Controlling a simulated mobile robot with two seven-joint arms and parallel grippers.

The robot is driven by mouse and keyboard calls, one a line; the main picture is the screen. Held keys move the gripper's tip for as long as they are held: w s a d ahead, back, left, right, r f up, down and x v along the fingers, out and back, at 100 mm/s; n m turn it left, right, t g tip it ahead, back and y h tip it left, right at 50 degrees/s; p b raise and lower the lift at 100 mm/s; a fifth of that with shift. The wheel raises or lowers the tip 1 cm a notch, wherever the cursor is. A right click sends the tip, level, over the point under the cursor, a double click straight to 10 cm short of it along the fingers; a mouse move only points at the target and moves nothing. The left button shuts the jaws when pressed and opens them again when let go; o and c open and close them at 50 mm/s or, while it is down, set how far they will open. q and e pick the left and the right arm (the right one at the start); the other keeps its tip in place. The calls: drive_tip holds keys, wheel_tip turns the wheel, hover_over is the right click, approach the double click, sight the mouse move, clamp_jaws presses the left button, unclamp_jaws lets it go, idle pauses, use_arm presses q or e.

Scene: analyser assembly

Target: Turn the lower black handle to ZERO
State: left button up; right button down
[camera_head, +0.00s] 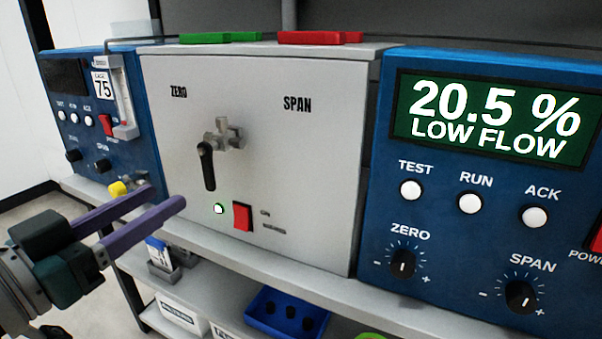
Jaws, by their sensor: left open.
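The black handle (207,166) hangs from a grey metal valve (224,135) on the front of the light grey panel box (250,180). It points almost straight down. The ZERO label (178,92) is printed at the panel's upper left and the SPAN label (297,104) at its upper right. My left gripper (160,205) reaches in from the left with two purple fingers. They are apart, with nothing seen between them, and appear below and left of the handle, not touching it. My right gripper is not in view.
A red switch (242,216) and a lit green lamp (219,208) sit below the handle. A blue analyser (460,240) reading 20.5 % LOW FLOW stands right; another blue unit (130,160) stands left. A blue tray (262,322) sits on the lower shelf.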

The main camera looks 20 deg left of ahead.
sight(206, 171)
use_arm(q)
drive_tip(key=w, duration=0.8)
drive_tip(key=shift+w+d+r, duration=0.1)
drive_tip(key=shift+w+d, duration=0.1)
drive_tip(key=shift+d, duration=0.15)
clamp_jaws()
